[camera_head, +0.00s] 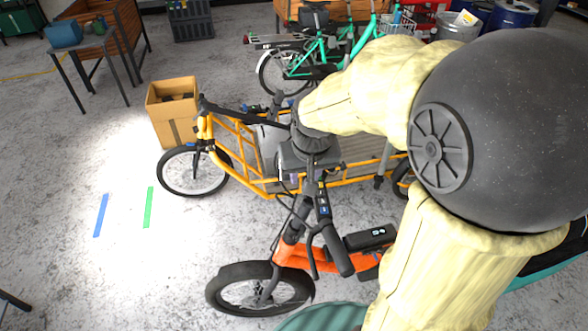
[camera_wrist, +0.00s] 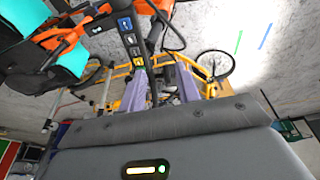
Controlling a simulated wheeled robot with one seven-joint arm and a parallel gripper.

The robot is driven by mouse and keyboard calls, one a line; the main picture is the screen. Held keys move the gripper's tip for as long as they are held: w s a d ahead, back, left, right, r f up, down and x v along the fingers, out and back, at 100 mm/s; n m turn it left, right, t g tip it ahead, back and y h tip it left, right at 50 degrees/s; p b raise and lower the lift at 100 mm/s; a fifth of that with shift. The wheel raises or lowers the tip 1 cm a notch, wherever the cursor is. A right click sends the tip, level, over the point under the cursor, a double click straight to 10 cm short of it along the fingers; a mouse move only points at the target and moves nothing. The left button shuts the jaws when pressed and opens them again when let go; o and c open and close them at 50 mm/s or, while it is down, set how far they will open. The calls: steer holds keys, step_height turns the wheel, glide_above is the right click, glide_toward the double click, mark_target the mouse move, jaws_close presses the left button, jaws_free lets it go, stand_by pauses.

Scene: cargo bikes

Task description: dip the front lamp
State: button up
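An orange bike (camera_head: 295,255) stands in front. A dark switch panel (camera_head: 322,205) with small coloured icons sits by its black handlebar; in the wrist view the panel (camera_wrist: 130,40) shows several icon buttons. I cannot clearly make out a front lamp. A bright light patch (camera_head: 125,235) lies on the floor at left, over a blue strip (camera_head: 101,215) and a green strip (camera_head: 148,207). My gripper (camera_wrist: 160,76) has its two purple-grey fingers apart, with nothing clearly held, close to the panel's lower end. In the head view its fingers are largely hidden.
A yellow cargo bike (camera_head: 238,150) stands just behind, with an open cardboard box (camera_head: 173,115) beside its front wheel. Teal bikes (camera_head: 320,55) stand further back. A grey-brown bench (camera_head: 100,45) is at upper left.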

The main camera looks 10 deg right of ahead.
steer(key=w+r+m+t+b, duration=0.1)
steer(key=w+r+b, duration=0.2)
steer(key=w+r, duration=0.3)
steer(key=shift+a+r+h, duration=0.3)
steer(key=shift+r, duration=0.45)
steer(key=p+x, duration=0.1)
steer(key=x, duration=1.6)
steer(key=shift+f, duration=0.25)
jaws_close()
